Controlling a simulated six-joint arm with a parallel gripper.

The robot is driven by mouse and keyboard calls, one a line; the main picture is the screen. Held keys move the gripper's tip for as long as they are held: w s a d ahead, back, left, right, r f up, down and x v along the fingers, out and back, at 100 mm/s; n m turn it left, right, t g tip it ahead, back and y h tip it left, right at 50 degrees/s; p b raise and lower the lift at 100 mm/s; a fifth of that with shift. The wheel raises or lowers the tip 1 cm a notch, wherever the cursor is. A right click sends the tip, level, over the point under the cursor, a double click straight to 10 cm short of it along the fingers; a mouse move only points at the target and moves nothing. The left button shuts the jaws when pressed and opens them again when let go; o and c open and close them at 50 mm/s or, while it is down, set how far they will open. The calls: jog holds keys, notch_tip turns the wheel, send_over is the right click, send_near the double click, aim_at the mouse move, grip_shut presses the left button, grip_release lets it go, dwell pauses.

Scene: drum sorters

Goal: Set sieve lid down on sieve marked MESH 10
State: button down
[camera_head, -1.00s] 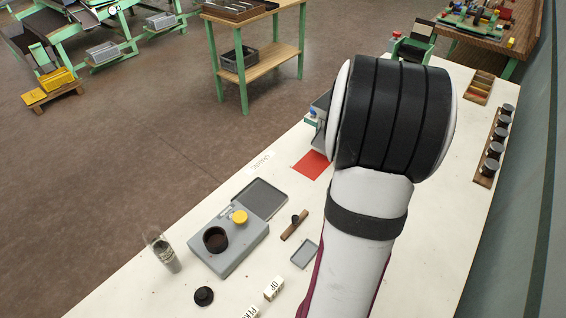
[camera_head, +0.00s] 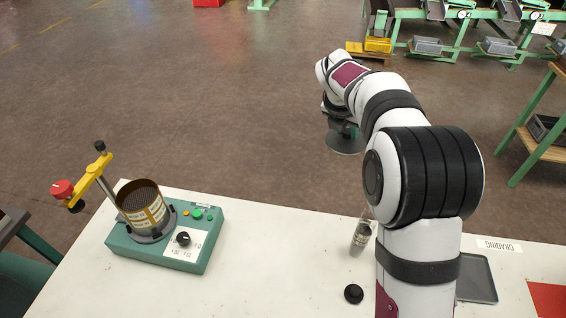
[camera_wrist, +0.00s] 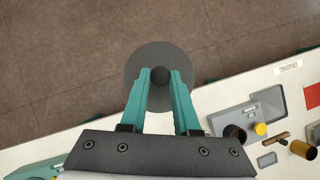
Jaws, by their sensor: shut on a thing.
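The sieve lid (camera_wrist: 139,70) is a grey disc with a black ball knob. My gripper (camera_wrist: 160,78) is shut on the knob in the wrist view. The head view shows the lid (camera_head: 347,143) held level beyond the table's far edge, above the floor, with my gripper mostly hidden there. A brass-coloured sieve (camera_head: 143,209) with a pale label stands upright on a green shaker base (camera_head: 165,247) at the left, open at the top. Its label text is too small to read. The lid is well to the right of this sieve.
The shaker's yellow clamp arm (camera_head: 88,177) with a red knob points left, away from the sieve. A glass jar (camera_head: 361,236) and black knob (camera_head: 354,294) stand right of the shaker. The wrist view shows a grey device (camera_wrist: 247,121) and a brass cylinder (camera_wrist: 302,149).

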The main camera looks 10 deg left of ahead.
jog(key=s+a+r+n+y, duration=0.1)
jog(key=s+a+n, duration=0.15)
jog(key=a, duration=1.15)
jog(key=n+y, duration=0.5)
jog(key=n, duration=0.4)
send_over(142, 205)
jog(key=shift+g, duration=0.3)
notch_tip(142, 205, down, 5)
jog(key=c, duration=0.6)
grip_release()
jog(key=shift+c, duration=0.2)
